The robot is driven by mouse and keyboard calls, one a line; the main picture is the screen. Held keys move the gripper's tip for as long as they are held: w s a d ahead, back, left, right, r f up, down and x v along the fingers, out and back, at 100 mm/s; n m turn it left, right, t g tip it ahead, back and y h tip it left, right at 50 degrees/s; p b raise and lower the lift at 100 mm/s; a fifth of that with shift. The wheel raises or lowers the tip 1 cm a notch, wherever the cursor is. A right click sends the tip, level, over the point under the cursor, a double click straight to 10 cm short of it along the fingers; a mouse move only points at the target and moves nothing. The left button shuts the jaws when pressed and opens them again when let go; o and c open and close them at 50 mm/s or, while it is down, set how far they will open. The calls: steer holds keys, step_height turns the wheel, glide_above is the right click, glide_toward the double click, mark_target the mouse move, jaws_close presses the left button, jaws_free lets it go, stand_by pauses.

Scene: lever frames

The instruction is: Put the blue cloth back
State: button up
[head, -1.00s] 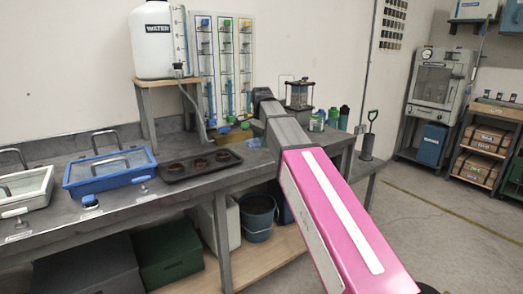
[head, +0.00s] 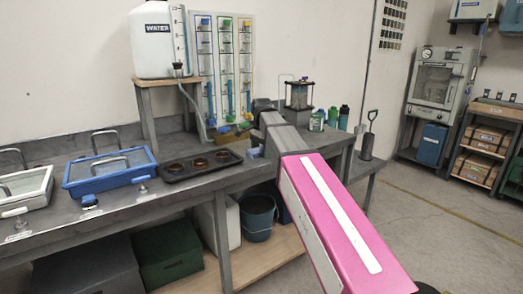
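I cannot clearly make out a blue cloth in the head view. My pink and grey arm reaches from the lower right over the bench (head: 190,200). My gripper (head: 262,106) is at its far end, dark and small, behind the dark tray and left of the glass-sided lantern-like device. Its fingers are not clear, and I cannot see anything held in it.
A dark tray (head: 201,164) with three round brown pots sits left of my arm. A white water tank (head: 157,40) stands on a wooden stand behind it. The lantern-like device (head: 299,95) and several bottles (head: 331,118) stand right of my gripper. A blue bucket (head: 257,217) is below.

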mark_target(261, 149)
step_height(261, 149, up, 12)
steer(key=shift+r, duration=0.15)
stand_by(0.6)
